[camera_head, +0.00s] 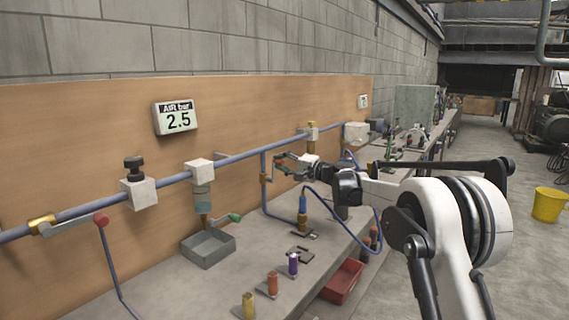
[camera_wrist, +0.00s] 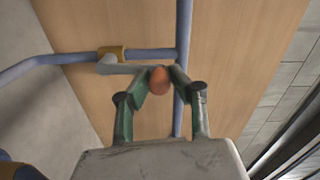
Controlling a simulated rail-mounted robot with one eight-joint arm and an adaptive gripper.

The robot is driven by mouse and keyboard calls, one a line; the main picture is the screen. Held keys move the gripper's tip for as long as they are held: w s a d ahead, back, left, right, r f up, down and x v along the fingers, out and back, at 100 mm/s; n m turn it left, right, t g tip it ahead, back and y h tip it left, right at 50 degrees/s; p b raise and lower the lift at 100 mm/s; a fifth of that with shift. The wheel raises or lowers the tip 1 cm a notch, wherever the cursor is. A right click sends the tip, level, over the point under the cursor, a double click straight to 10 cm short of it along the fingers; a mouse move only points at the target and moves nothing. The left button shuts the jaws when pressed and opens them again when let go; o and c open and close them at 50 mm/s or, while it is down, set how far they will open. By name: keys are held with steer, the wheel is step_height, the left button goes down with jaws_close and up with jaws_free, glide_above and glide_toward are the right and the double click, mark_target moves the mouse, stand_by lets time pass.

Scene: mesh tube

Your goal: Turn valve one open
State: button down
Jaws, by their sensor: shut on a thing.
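My gripper (camera_head: 283,164) is at a valve on a thin blue branch pipe under the main line. In the wrist view my gripper (camera_wrist: 160,77) has its green fingers closed around the orange-red knob (camera_wrist: 159,81) of a grey lever (camera_wrist: 124,68). The lever runs left from the knob to a brass valve body (camera_wrist: 112,53) on the blue pipe. That brass body also shows in the head view (camera_head: 265,178). Another valve (camera_head: 42,226) with a red knob (camera_head: 101,219) is at the far left. I see no label telling which is valve one.
A gauge (camera_head: 176,117) reads AIR bar 2.5. A grey tray (camera_head: 208,248) stands under the filter (camera_head: 202,200) and its green-handled drain. Coloured cylinders, including a purple one (camera_head: 293,264), stand along the bench front. A red bin (camera_head: 343,281) sits below.

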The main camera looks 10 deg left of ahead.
steer(key=shift+s+a+n, duration=0.1)
steer(key=shift+s+n, duration=0.15)
steer(key=shift+n, duration=0.15)
steer(key=c, duration=1.6)
jaws_free()
steer(key=shift+o, duration=0.2)
steer(key=v, duration=1.2)
steer(key=shift+s, duration=0.1)
